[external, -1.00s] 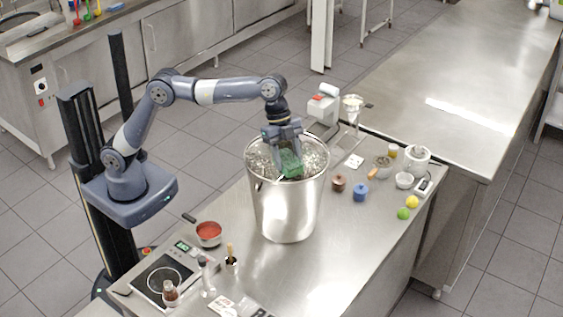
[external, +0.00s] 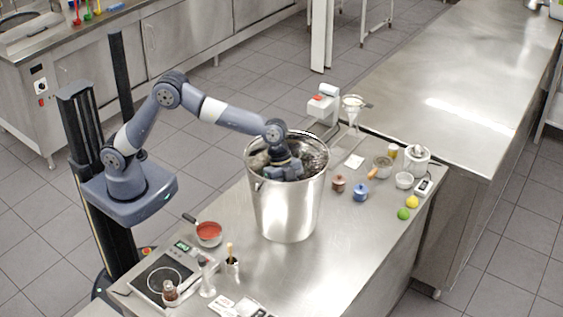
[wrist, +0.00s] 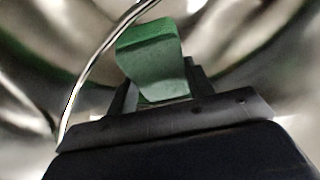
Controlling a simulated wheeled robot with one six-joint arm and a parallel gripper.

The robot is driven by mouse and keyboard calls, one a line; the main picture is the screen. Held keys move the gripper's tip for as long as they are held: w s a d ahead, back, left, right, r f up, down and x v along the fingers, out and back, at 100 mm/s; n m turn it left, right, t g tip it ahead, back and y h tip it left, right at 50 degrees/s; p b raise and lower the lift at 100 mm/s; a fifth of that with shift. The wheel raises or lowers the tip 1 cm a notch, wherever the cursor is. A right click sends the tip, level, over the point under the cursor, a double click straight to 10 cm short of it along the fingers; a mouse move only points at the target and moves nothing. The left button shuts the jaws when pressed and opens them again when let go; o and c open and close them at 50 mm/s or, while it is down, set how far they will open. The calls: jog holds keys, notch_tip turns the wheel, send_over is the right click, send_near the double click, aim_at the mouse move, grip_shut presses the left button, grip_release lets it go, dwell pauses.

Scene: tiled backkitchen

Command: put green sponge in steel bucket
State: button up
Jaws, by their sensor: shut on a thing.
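The steel bucket (external: 288,212) stands upright on the steel table, large and shiny. My gripper (external: 284,172) is down inside its mouth, below the rim, and the bucket wall hides the fingertips in the external view. In the wrist view my gripper (wrist: 158,92) is shut on the green sponge (wrist: 152,58), which sticks out beyond the fingers. The blurred metal around it is the bucket's inside. A thin bright metal curve crosses the wrist view beside the sponge. The sponge is hidden in the external view; whether it touches the bucket's bottom I cannot tell.
Left of the bucket are a red-filled pan (external: 208,233), a hot plate (external: 165,276) and small bottles. To its right are a brown pot (external: 338,184), a blue pot (external: 360,191), a lime (external: 403,214) and a lemon (external: 412,201). The table's front right is clear.

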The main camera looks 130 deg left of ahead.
notch_tip(320, 180, down, 3)
jog(key=shift+f, duration=0.1)
jog(key=shift+f+b, duration=0.45)
jog(key=shift+f, duration=0.15)
jog(key=o, duration=1)
jog(key=shift+r, duration=0.1)
jog(key=shift+r+p, duration=0.55)
jog(key=shift+p, duration=0.05)
jog(key=r, duration=0.3)
jog(key=r+b, duration=0.1)
jog(key=r, duration=0.2)
jog(key=s+r, duration=0.1)
jog(key=r, duration=0.3)
jog(key=shift+a+b, duration=0.2)
jog(key=shift+b, duration=0.15)
